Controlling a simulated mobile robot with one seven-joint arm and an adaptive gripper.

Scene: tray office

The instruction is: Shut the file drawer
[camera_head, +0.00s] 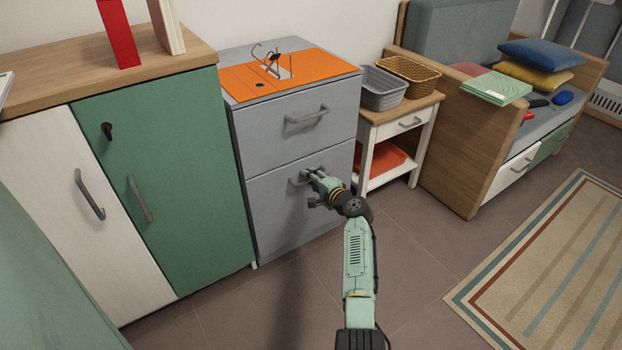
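The grey file cabinet (292,150) stands in the middle of the view, with an upper drawer (270,135) and a lower drawer (270,205). Both fronts look flush or nearly flush with the cabinet; a small gap at the lower one cannot be ruled out. The upper drawer has a grey bar handle (307,116). My gripper (311,177) is at the lower drawer's handle (297,179), covering its right part. Whether the fingers are closed around the handle or only beside it cannot be told at this size.
A green and white cupboard (190,190) stands close on the left. A small side table (415,108) with baskets, then a wooden daybed (465,150), stand on the right. An orange mat (245,83) with wire items lies on the cabinet. The floor (240,310) in front is clear; a striped rug (560,270) lies right.

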